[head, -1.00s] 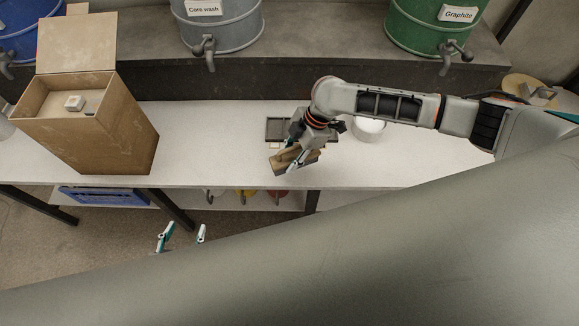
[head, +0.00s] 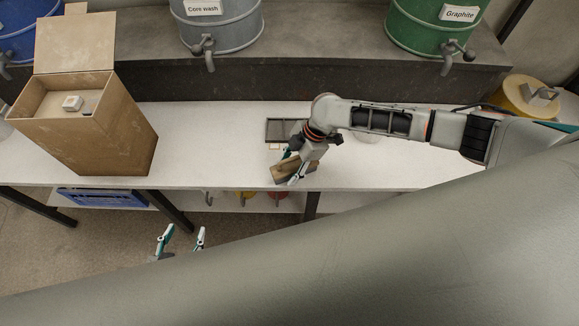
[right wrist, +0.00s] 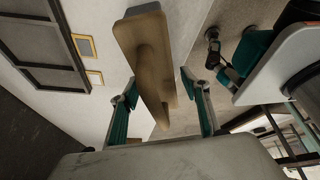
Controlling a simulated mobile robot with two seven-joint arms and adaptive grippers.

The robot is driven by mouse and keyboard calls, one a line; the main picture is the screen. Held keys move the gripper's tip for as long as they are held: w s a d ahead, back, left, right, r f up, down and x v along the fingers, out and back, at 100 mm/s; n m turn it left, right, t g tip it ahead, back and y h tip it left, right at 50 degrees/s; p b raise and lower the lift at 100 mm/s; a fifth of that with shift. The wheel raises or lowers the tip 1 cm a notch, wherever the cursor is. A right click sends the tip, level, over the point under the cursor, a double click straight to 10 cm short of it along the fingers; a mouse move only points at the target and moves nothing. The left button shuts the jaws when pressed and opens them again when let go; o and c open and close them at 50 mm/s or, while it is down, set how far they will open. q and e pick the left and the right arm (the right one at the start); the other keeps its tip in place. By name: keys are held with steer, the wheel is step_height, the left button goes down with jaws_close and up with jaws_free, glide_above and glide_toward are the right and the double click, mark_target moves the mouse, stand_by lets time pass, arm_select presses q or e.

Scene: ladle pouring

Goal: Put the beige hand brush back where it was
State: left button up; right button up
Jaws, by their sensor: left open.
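The beige hand brush (head: 283,174) is at the front edge of the white bench, below the dark tray in the head view. It fills the middle of the right wrist view (right wrist: 142,40), with its wooden handle pointing toward the camera. The brush seems held above the bench edge. My left gripper (head: 184,236) is open and empty, in front of the bench over the floor.
A dark framed tray (head: 288,131) lies behind the brush, with small framed pieces (right wrist: 85,45) beside it. An open cardboard box (head: 95,140) stands at the left. A white bowl is mostly hidden behind my right arm. Bench between box and tray is clear.

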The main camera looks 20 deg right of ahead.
steer(key=shift+r, duration=0.15)
steer(key=p+v, duration=0.1)
steer(key=v, duration=1)
steer(key=shift+r+p, duration=0.3)
steer(key=shift+r, duration=0.15)
steer(key=shift+m+t+y, duration=0.4)
steer(key=shift+y, duration=0.4)
steer(key=a, duration=0.2)
steer(key=s+a+f, duration=0.1)
steer(key=a, duration=0.1)
steer(key=s+a, duration=0.1)
steer(key=a, duration=0.1)
steer(key=shift+a+f, duration=0.3)
steer(key=s+a+r+m+t+y, duration=0.1)
steer(key=s+a+m+t+y, duration=0.15)
steer(key=a, duration=0.55)
steer(key=s+d+f+m+t+h, duration=0.3)
steer(key=d+m, duration=0.3)
steer(key=d, duration=0.3)
steer(key=s+d+f+m+t+h, duration=0.3)
steer(key=s+d+f+m+t, duration=0.1)
steer(key=d, duration=0.5)
steer(key=shift+s+m, duration=0.75)
steer(key=shift+m, duration=0.1)
steer(key=shift+a+t, duration=0.1)
steer(key=shift+t, duration=0.15)
